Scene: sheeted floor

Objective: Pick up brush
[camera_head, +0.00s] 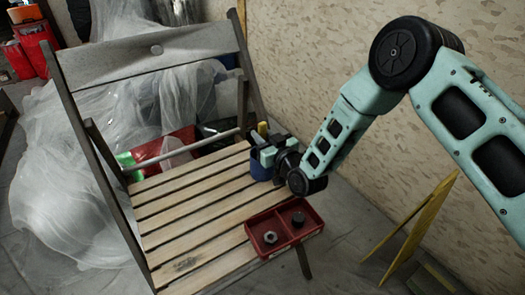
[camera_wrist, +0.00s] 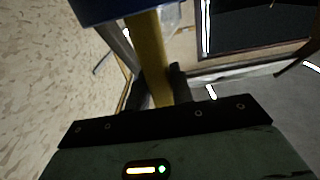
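A yellow handle, which I take to be the brush (camera_head: 262,128), stands up beside my gripper (camera_head: 262,152) above the slatted chair. In the wrist view the yellow brush handle (camera_wrist: 149,58) runs from a blue edge at the top down to my gripper. A dark finger (camera_wrist: 179,85) lies close along its right side. The brush's bristles are not visible. A blue cup (camera_head: 262,168) stands on the seat right below my gripper, partly hidden by it.
The wooden folding chair (camera_head: 190,205) has a raised backrest behind. A red tray (camera_head: 268,247) with two small dark parts sits at the seat's right front. Plastic sheeting (camera_head: 60,180) covers things at left. A patterned wall and a yellow wooden frame (camera_head: 420,235) are at right.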

